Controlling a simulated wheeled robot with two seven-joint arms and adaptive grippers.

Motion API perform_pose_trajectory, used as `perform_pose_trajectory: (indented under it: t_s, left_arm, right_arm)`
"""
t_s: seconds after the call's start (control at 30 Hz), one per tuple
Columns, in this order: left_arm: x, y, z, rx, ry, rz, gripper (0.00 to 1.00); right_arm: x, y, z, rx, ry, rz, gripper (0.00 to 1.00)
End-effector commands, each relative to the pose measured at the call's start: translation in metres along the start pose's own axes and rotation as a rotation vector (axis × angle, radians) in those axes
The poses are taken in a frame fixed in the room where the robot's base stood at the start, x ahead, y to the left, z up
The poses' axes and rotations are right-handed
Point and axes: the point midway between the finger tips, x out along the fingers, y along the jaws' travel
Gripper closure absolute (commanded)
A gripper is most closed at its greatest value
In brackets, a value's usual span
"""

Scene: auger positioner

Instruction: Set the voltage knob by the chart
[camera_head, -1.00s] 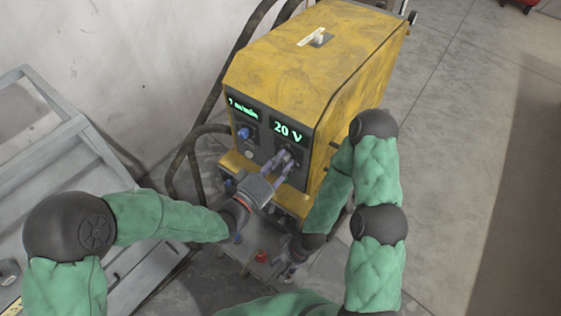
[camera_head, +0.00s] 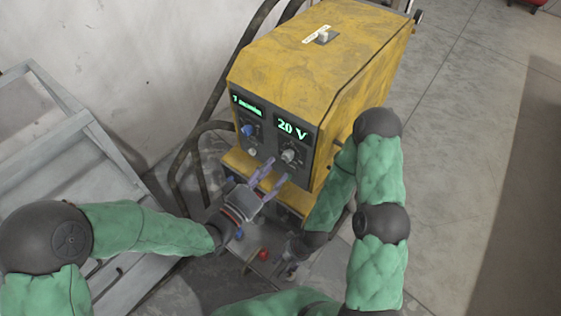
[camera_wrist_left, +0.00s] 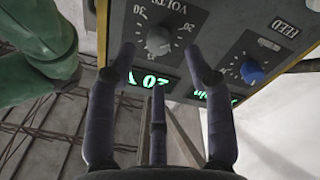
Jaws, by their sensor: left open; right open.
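The yellow welding machine (camera_head: 300,60) stands at the centre, its dark front panel facing me. The grey voltage knob (camera_head: 289,156) sits under a green display (camera_head: 291,128) reading 20 V. In the left wrist view the voltage knob (camera_wrist_left: 158,40) has a dial marked VOLTS around it. My left gripper (camera_head: 270,176) is open and empty, just below and in front of the voltage knob, apart from it. In the left wrist view its fingers (camera_wrist_left: 160,62) spread on either side below the knob. My right gripper (camera_head: 287,268) is open, low near the machine's base. No chart is recognisable.
A blue feed knob (camera_head: 247,130) sits left of the voltage knob, under a second green display (camera_head: 246,105). A red part (camera_head: 263,255) lies low in front of the machine. Dark cables run along its left side. A grey metal frame (camera_head: 60,140) stands left.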

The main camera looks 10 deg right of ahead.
Motion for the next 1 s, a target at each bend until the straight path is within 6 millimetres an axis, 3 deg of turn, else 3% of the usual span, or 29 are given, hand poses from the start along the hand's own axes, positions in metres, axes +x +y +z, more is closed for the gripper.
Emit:
perform_pose_trajectory:
  t_s: [0.2, 0.4, 1.0]
  left_arm:
    - [-0.043, -0.001, -0.001, -0.002, 0.003, -0.003, 0.48]
    - [-0.061, -0.001, -0.001, 0.0, 0.001, -0.002, 0.48]
    - [-0.067, 0.0, 0.0, -0.001, 0.0, 0.001, 0.48]
  right_arm:
    - [0.0, 0.0, 0.0, 0.0, 0.0, 0.0, 0.49]
    - [0.0, 0.0, 0.0, 0.0, 0.0, 0.0, 0.49]
    - [0.0, 0.0, 0.0, 0.0, 0.0, 0.0, 0.49]
